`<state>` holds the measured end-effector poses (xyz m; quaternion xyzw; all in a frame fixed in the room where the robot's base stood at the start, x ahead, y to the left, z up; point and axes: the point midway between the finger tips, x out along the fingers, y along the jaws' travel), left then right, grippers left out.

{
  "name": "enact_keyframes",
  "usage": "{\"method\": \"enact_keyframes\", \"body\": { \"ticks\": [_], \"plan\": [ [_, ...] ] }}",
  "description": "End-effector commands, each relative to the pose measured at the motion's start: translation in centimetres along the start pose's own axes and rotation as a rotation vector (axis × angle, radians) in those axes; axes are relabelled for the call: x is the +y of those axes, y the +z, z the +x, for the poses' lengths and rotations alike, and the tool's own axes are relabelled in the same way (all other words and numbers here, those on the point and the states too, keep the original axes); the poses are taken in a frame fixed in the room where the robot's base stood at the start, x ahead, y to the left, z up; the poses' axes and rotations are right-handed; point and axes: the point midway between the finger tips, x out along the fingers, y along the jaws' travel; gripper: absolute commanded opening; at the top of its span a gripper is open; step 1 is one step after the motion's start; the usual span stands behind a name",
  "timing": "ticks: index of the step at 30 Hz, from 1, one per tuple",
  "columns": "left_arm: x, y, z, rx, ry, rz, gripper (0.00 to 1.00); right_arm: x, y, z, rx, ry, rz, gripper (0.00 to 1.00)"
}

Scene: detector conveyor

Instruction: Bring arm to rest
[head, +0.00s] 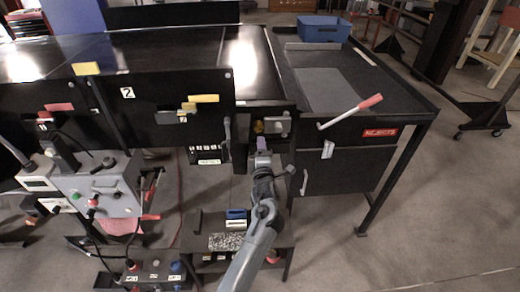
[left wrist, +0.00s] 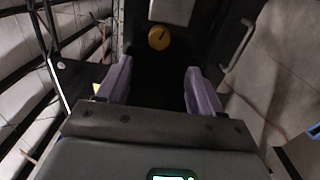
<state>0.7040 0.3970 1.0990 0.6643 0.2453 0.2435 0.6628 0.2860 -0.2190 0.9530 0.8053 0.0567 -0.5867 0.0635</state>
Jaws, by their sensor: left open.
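My left arm reaches up from the bottom middle of the head view. My right gripper is not in view.
A black reject table (head: 410,100) with a red-handled lever (head: 350,111) and a blue bin (head: 324,29) stands at the right. A grey control box (head: 100,185) is at the left. A low black shelf (head: 238,262) stands beside my arm. The floor at lower right is clear.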

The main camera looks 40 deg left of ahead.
Motion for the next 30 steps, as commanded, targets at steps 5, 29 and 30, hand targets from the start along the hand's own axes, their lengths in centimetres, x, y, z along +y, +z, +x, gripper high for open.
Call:
{"method": "enact_keyframes", "body": {
  "ticks": [5, 29, 30],
  "plan": [
    [0.0, 0.0, 0.0, 0.000, 0.000, 0.000, 0.66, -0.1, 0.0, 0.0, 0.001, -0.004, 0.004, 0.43],
    [-12.4, -4.6, -19.4, -0.743, -0.320, 1.063, 0.66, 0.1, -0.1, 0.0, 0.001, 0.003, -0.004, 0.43],
    [-13.2, -5.2, -22.2, -0.834, -0.337, 1.166, 0.66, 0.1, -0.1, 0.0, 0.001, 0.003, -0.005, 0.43]
  ]
}}
